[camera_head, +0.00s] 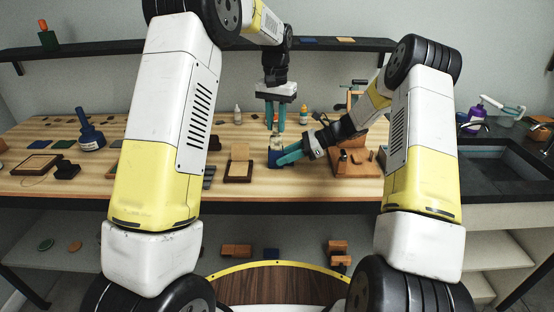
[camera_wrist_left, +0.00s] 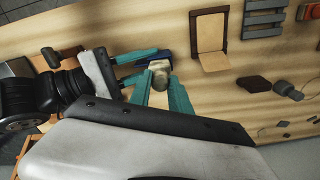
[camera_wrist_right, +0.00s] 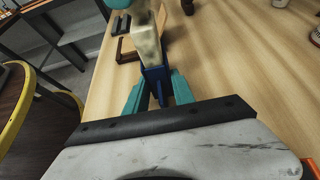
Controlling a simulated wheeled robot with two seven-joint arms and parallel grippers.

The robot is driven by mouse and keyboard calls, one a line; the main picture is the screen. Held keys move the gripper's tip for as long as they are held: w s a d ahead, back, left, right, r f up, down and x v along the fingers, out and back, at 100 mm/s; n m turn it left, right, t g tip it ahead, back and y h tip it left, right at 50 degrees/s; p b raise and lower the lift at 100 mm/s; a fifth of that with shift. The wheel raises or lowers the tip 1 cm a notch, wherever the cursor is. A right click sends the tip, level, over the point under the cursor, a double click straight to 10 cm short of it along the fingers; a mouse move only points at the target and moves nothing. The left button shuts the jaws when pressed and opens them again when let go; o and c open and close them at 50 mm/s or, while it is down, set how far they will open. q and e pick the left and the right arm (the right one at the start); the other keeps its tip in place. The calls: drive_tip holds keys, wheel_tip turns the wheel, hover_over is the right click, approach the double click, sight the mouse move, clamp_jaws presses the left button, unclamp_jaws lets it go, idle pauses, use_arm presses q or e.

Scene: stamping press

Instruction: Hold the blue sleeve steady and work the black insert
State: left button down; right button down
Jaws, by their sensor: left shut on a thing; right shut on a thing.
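The blue sleeve (camera_head: 274,157) is upright near the front middle of the workbench. My right gripper (camera_head: 279,158) comes in from the right, nearly level, and is shut on it. The sleeve also shows between the right fingers in the right wrist view (camera_wrist_right: 156,76). A pale beige piece (camera_wrist_right: 147,42) sticks up out of the sleeve; it looks beige, not black. My left gripper (camera_head: 276,130) points down from above, its fingertips around the top of this piece (camera_wrist_left: 160,68), and is shut on it. The piece's lower part is hidden in the sleeve.
A wooden tray (camera_head: 238,178) lies left of the sleeve. A wooden press (camera_head: 354,163) stands close on the right, behind my right forearm. A blue funnel-shaped tool (camera_head: 90,135) and a brown frame (camera_head: 35,164) are at the far left. Small bottles (camera_head: 237,115) stand behind. A sink is at the right.

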use_arm(q)
drive_tip(key=shift+r, duration=2.5)
use_arm(e)
drive_tip(key=shift+s+d+f, duration=0.1)
drive_tip(key=shift+d+f, duration=0.05)
drive_tip(key=shift+f, duration=0.15)
use_arm(q)
drive_tip(key=shift+a, duration=0.1)
drive_tip(key=a+r, duration=0.6)
use_arm(e)
drive_tip(key=c, duration=1)
unclamp_jaws()
drive_tip(key=shift+c, duration=0.2)
drive_tip(key=shift+o, duration=0.2)
drive_tip(key=shift+r, duration=0.15)
use_arm(q)
drive_tip(key=shift+d, duration=0.1)
use_arm(e)
drive_tip(key=shift+r, duration=0.1)
